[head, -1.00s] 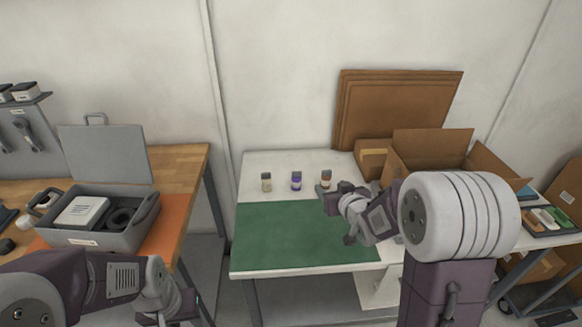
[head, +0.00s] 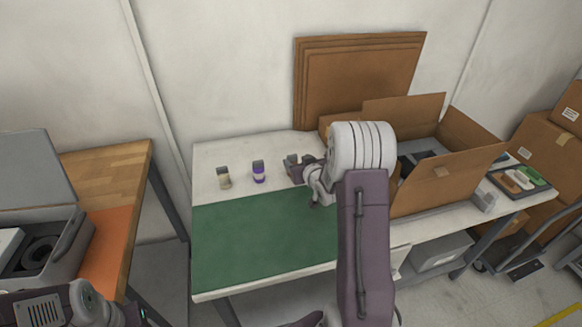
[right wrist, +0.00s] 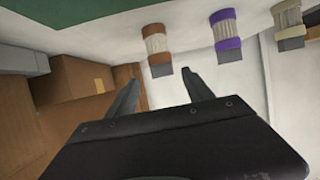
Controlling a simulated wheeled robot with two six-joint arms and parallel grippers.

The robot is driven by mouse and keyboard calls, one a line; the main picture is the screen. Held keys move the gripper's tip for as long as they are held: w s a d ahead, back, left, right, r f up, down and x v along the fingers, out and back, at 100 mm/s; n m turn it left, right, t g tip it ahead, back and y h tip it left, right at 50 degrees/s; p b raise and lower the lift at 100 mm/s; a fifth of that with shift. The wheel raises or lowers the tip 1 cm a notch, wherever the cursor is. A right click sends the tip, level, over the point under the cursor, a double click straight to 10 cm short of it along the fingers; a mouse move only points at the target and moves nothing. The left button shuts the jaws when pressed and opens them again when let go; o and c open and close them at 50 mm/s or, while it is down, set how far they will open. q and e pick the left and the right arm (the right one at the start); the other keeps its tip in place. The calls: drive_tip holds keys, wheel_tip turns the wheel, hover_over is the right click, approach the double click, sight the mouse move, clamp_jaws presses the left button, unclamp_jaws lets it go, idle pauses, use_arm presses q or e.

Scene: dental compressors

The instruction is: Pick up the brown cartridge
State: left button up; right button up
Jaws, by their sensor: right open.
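The brown cartridge (right wrist: 158,45), a small pale cylinder with brown bands and a grey cap, is in the right wrist view. It lies just beyond the fingertips of my open right gripper (right wrist: 160,75), roughly in line with the gap between them, and the jaws are empty. My left gripper is not visible; only part of that arm shows at bottom left.
A purple cartridge (head: 259,172) and a beige cartridge (head: 223,178) stand in the same row to the left. A green mat (head: 250,235) covers the table's front. An open cardboard box (head: 440,180) stands right of my right arm. The mat is clear.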

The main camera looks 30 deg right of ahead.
sight(293, 157)
drive_tip(key=shift+w, duration=0.15)
drive_tip(key=x, duration=0.5)
drive_tip(key=shift+w+a+r, duration=0.15)
drive_tip(key=shift+w, duration=0.05)
drive_tip(key=shift+s, duration=0.1)
drive_tip(key=shift+r, duration=0.1)
drive_tip(key=c, duration=0.3)
clamp_jaws()
